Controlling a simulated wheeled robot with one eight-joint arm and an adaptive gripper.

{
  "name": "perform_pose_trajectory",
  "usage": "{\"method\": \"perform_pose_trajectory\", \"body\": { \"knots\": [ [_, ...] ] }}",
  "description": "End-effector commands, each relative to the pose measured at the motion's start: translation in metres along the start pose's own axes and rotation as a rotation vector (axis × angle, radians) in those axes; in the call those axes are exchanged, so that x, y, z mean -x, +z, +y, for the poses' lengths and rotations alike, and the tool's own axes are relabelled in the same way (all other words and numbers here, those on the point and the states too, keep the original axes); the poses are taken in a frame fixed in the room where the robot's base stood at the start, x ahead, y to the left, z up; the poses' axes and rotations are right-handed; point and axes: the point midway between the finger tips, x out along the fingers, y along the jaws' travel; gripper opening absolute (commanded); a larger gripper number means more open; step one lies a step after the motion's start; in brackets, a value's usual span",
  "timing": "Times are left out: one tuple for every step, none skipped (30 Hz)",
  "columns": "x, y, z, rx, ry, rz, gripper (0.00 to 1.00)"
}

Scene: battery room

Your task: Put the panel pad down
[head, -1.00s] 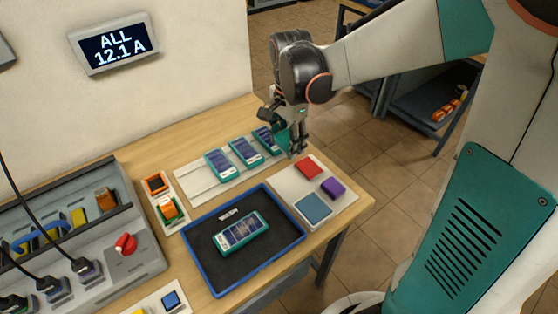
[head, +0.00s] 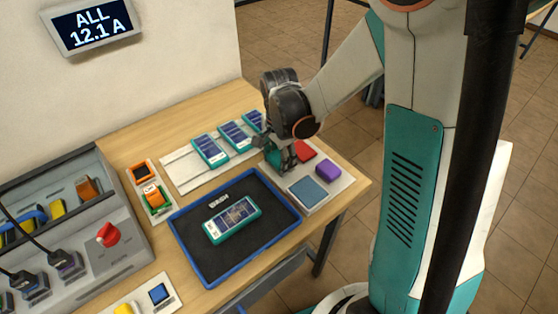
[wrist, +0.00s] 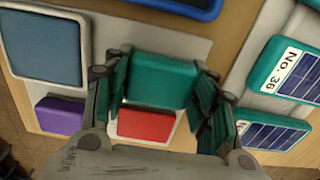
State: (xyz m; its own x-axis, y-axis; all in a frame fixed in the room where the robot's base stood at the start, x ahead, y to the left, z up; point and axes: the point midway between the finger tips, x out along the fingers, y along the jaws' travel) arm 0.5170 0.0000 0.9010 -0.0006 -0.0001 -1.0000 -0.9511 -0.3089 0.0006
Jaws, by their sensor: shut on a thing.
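My gripper (head: 281,160) is shut on a green pad, which I take to be the panel pad (wrist: 160,80). In the wrist view the pad lies between the two fingers. In the head view the gripper hides most of it. It is over the back-left corner of a pale board (head: 338,188), close to the surface; I cannot tell whether it touches. On the board are a red pad (head: 306,150), a purple block (head: 328,169) and a blue-grey pad (head: 308,192). The red pad is partly hidden behind the gripper.
A blue-rimmed tray (head: 188,253) holds a teal panel device (head: 233,219), left of the board. Several similar devices (head: 210,150) stand on a pale strip behind. A grey console with a red knob (head: 109,234) is at the left. The table's right edge is close to the board.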

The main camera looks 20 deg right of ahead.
Motion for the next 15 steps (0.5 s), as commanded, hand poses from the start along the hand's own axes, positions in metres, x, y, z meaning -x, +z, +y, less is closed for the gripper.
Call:
{"method": "perform_pose_trajectory", "body": {
  "knots": [
    [-0.0003,0.0000,0.0002,0.000,0.000,0.000,0.26],
    [0.0003,0.0001,0.0002,0.000,0.000,0.000,0.26],
    [0.0006,0.0001,0.0002,0.000,0.000,0.000,0.26],
    [0.0007,0.0001,0.0003,0.000,0.000,0.000,0.26],
    [0.0008,0.0001,0.0003,0.000,0.000,0.000,0.26],
    [0.0006,0.0001,0.0002,0.000,0.000,0.000,0.26],
    [-0.0001,0.0001,0.0002,0.000,0.000,0.000,0.26],
    [-0.0010,0.0001,0.0002,0.000,0.000,0.000,0.26],
    [-0.0025,0.0001,0.0002,0.000,0.000,0.000,0.26],
    [-0.0035,0.0001,0.0002,0.000,0.000,0.000,0.26],
    [-0.0044,0.0001,0.0002,0.000,0.000,0.000,0.26],
    [-0.0055,0.0001,0.0002,0.000,0.000,0.000,0.26],
    [-0.0063,0.0001,0.0003,0.000,0.000,0.000,0.26],
    [-0.0071,0.0001,0.0002,0.000,0.000,0.000,0.26],
    [-0.0082,0.0001,0.0002,0.000,0.000,0.000,0.26]
  ]
}}
